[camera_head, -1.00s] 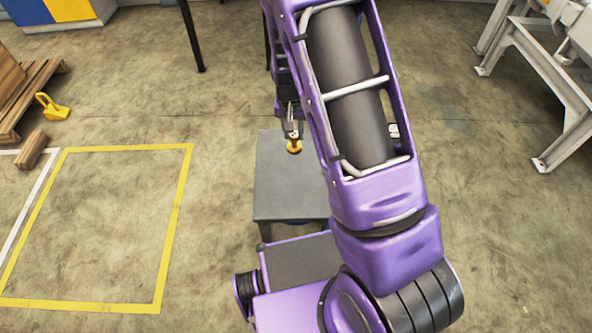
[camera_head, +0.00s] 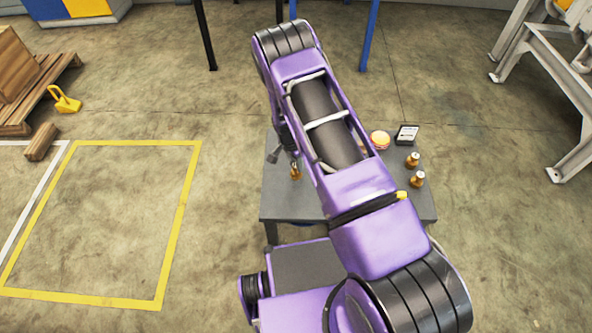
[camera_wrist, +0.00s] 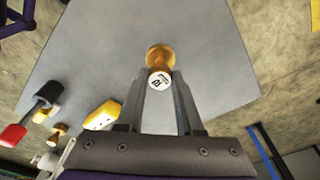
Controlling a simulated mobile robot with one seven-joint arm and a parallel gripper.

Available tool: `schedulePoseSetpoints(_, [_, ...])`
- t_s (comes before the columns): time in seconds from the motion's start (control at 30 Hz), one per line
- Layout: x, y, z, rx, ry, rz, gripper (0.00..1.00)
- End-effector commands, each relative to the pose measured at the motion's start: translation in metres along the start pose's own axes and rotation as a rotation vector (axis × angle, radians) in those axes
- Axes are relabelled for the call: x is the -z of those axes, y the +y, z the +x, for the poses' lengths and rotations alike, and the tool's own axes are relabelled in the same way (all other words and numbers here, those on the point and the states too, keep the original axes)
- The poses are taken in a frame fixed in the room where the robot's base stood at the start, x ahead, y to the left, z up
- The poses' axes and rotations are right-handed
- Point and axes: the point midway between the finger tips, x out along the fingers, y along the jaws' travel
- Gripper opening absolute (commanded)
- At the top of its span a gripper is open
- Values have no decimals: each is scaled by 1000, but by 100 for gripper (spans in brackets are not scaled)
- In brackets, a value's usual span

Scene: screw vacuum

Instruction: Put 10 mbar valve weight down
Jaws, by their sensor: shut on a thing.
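The brass valve weight (camera_wrist: 160,55) has a white label with dark print on its end. In the wrist view it is between the two fingertips of my gripper (camera_wrist: 158,82), which is shut on it. In the head view the weight (camera_head: 296,172) shows over the left part of the grey table (camera_head: 290,205), beside my purple arm. I cannot tell whether it touches the tabletop. My arm hides most of the gripper and the middle of the table in the head view.
The table around the held weight looks clear in the wrist view.

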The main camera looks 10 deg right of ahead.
Motion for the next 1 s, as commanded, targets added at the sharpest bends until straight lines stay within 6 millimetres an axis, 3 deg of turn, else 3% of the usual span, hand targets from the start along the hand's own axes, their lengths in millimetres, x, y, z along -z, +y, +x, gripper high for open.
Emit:
schedulePoseSetpoints(0.27, [-5,1,35,-1,0,-2,0])
schedulePoseSetpoints(0.67, [-6,0,40,0,0,-2,0])
schedulePoseSetpoints(0.7, [-6,0,38,0,0,-2,40])
schedulePoseSetpoints(0.83, [-6,1,38,-1,0,-2,64])
schedulePoseSetpoints(1.0, [-6,1,38,-1,0,-2,65])
